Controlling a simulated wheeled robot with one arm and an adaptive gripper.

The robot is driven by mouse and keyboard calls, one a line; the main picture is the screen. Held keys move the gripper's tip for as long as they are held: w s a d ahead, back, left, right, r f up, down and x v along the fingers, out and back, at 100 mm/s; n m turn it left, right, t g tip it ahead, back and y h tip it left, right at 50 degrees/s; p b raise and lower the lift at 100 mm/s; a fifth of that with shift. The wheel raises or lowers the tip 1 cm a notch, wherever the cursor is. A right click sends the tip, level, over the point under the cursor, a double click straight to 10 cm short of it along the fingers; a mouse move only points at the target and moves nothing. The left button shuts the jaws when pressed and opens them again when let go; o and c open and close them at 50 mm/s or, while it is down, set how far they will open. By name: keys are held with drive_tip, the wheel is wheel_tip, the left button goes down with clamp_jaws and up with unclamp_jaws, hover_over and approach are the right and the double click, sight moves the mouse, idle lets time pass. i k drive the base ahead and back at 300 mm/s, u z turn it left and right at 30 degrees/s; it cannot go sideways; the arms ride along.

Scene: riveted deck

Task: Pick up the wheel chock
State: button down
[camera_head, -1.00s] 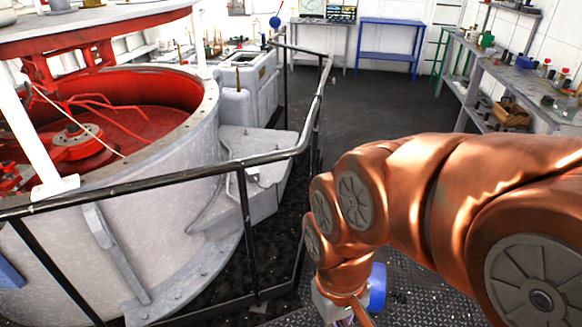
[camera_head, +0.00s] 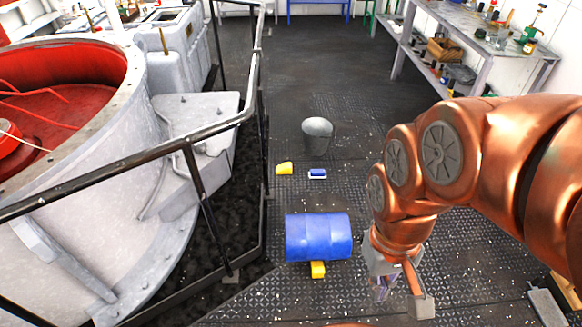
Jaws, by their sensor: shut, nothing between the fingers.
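A small yellow block (camera_head: 318,269), which looks like a wheel chock, is on the riveted deck at the near side of a blue drum (camera_head: 318,237) lying on its side. It appears to touch the drum, which may hide part of it. A second yellow wedge-like block (camera_head: 284,169) lies farther back, close to the railing. My gripper (camera_head: 384,291) points down to the right of the drum and the near block, apart from both. Its fingers are small and partly blurred; it is shut and empty.
A grey bucket (camera_head: 317,132) and a blue-and-white item (camera_head: 318,174) are on the deck behind the drum. A dark railing (camera_head: 199,180) bounds the left side, before a large grey-and-red machine. A cluttered bench (camera_head: 490,47) stands at the back right.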

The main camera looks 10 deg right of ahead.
sight(286, 169)
drive_tip(key=k, duration=1.65)
drive_tip(key=z, duration=0.9)
drive_tip(key=i, duration=6.5)
drive_tip(key=u, duration=0.2)
